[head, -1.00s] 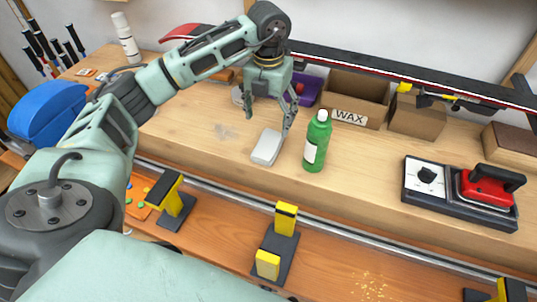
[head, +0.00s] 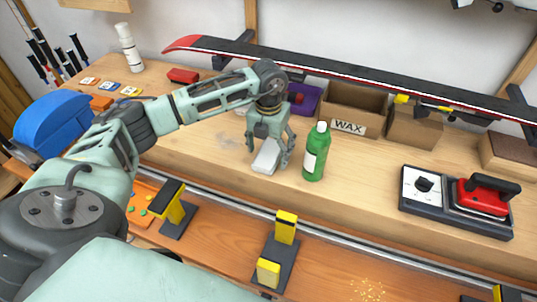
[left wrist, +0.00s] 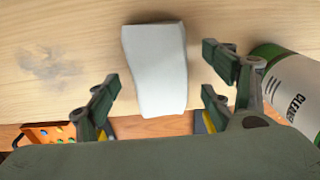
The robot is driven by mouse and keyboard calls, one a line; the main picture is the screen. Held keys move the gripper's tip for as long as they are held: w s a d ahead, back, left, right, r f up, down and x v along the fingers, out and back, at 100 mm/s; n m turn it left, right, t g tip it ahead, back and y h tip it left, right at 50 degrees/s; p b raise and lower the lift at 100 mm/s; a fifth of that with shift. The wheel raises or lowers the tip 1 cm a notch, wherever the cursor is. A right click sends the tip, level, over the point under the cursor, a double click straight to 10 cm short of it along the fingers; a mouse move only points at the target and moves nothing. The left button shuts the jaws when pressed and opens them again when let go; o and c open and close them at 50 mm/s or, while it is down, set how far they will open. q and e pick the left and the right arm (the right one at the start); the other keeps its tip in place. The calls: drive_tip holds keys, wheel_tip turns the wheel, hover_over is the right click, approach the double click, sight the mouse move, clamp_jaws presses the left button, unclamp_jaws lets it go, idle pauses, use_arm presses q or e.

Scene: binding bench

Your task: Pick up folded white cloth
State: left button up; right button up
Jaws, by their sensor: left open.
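The folded white cloth (head: 265,158) lies on the wooden bench, left of the green cleaner bottle. In the left wrist view the cloth (left wrist: 156,72) is a pale block in the space between the fingers. My left gripper (head: 268,158) is open and points down over the cloth, with fingers on either side of it and apart from it in the left wrist view (left wrist: 158,98). In the head view the gripper hides part of the cloth. My right gripper is in neither view.
The green bottle (head: 316,155) stands close on the right of the gripper; it also shows in the left wrist view (left wrist: 285,88). A box marked WAX (head: 350,122) stands behind. A red iron (head: 482,196) sits at right. Yellow-topped clamps (head: 284,228) stand along the front.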

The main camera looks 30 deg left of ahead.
sight(269, 156)
use_arm(q)
drive_tip(key=c, duration=1.1)
drive_tip(key=shift+r, duration=0.15)
drive_tip(key=shift+c, duration=0.3)
drive_tip(key=shift+r, duration=0.2)
drive_tip(key=r, duration=0.1)
drive_tip(key=r+b, duration=0.2)
drive_tip(key=shift+s+d+r, duration=0.3)
drive_tip(key=shift+r, duration=0.05)
drive_tip(key=s+d+r+b, duration=0.3)
drive_tip(key=s+d+r, duration=0.3)
drive_tip(key=s+d, duration=0.1)
drive_tip(key=shift+s+r, duration=0.35)
drive_tip(key=shift+s, duration=0.3)
